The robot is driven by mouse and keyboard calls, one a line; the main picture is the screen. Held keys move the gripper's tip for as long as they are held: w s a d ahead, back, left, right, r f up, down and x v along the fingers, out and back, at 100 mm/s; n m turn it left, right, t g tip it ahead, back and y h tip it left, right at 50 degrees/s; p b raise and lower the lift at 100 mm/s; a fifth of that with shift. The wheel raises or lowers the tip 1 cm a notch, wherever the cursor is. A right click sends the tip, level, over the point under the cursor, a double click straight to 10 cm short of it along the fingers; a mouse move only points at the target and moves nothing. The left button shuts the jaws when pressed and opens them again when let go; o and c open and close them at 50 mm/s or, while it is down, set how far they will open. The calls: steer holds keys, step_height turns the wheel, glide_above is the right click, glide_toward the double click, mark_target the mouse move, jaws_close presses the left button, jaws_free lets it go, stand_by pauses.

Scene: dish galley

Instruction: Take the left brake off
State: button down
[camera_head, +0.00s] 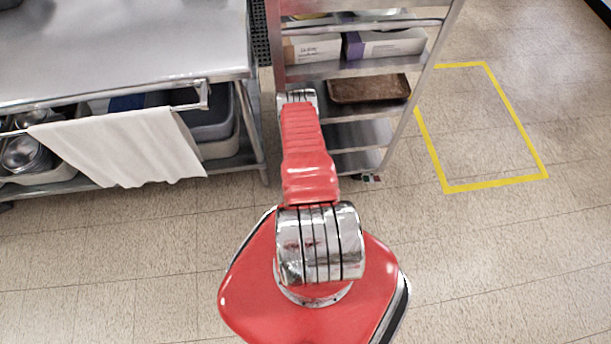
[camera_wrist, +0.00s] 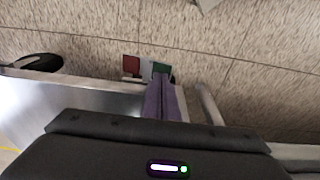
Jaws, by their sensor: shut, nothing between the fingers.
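A small pedal-like piece (camera_wrist: 146,68) with red, white and green parts sits low over the floor by the rack's bottom edge in the wrist view. It looks like a caster brake, but I cannot tell its side or setting. My gripper (camera_wrist: 161,78) has purple fingers, shut and empty. Their tips overlap the green end in the picture; I cannot tell if they touch it. In the head view my red arm hides the gripper.
A dark rounded caster-like part (camera_wrist: 38,64) shows at the left in the wrist view. A steel table (camera_head: 120,50) with a hanging white towel (camera_head: 120,145) stands left of the rack. A yellow floor outline (camera_head: 497,184) lies right on clear tiles. The rack holds boxes (camera_head: 385,43) and a brown tray (camera_head: 368,89).

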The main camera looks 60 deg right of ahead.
steer(key=shift+f, duration=0.85)
stand_by(0.8)
steer(key=shift+r, duration=3.55)
steer(key=shift+s, duration=0.1)
